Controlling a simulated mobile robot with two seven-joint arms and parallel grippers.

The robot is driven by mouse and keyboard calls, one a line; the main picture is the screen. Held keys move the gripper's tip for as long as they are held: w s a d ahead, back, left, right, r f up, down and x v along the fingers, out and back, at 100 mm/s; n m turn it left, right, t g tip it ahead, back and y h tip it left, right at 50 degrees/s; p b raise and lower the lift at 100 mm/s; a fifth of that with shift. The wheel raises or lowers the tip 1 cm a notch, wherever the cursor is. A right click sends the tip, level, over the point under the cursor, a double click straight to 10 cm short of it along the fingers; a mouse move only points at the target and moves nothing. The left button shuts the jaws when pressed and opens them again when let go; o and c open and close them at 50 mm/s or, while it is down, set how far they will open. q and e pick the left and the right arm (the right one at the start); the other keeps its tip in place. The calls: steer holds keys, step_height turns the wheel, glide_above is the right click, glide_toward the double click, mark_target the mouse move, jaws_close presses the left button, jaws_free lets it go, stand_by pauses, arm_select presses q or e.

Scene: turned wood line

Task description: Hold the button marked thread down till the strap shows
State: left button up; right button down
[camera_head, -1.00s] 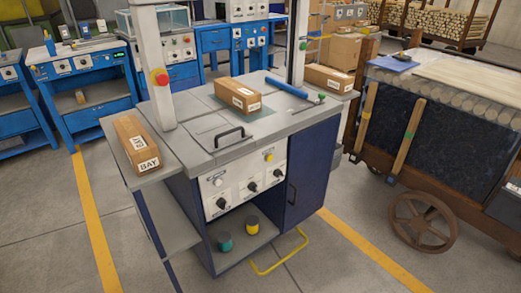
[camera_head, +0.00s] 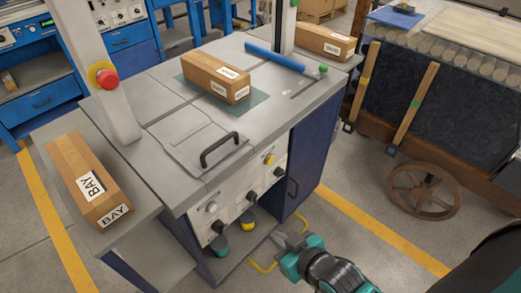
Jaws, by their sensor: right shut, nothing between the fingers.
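A strapping machine has a light control panel (camera_head: 235,195) on its front. The panel carries a white button (camera_head: 211,207), a yellow button (camera_head: 269,158) and a row of black knobs. Small labels sit by the buttons, too small to read, so I cannot tell which says thread. My right gripper (camera_head: 284,240) is shut and empty. It shows in front of the machine, below and right of the panel, apart from the buttons. A brown box (camera_head: 215,78) lies on a green mat on the machine top; I can make out no strap on it. My left gripper is out of view.
A box marked BAY (camera_head: 85,178) lies on the left side shelf. Another box (camera_head: 325,42) stands at the back right. A post with a red stop button (camera_head: 107,79) rises at the left. A yellow floor rail (camera_head: 262,266) is low near my gripper. A wheeled cart is at right.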

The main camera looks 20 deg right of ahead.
arm_select(q)
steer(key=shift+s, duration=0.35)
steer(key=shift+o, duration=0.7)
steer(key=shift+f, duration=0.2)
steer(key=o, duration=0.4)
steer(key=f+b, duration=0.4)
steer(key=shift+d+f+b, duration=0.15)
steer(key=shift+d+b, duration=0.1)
steer(key=shift+b, duration=0.1)
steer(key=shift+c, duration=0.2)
arm_select(e)
steer(key=w+d+f+n+t+h+b, duration=0.1)
steer(key=w+d+f+n+t+b, duration=0.4)
steer(key=w, duration=0.3)
arm_select(q)
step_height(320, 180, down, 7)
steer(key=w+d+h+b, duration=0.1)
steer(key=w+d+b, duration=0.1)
steer(key=b, duration=0.5)
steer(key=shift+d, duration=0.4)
arm_select(e)
steer(key=w+d+r+n+t+h, duration=0.2)
steer(key=d+t+h, duration=0.3)
steer(key=d+h, duration=0.3)
steer(key=shift+w+d+r+n+t, duration=0.25)
steer(key=shift+w+d+n+t, duration=0.15)
steer(key=shift+w+d+n, duration=0.25)
steer(key=shift+a, duration=0.1)
steer(key=shift+w, duration=0.1)
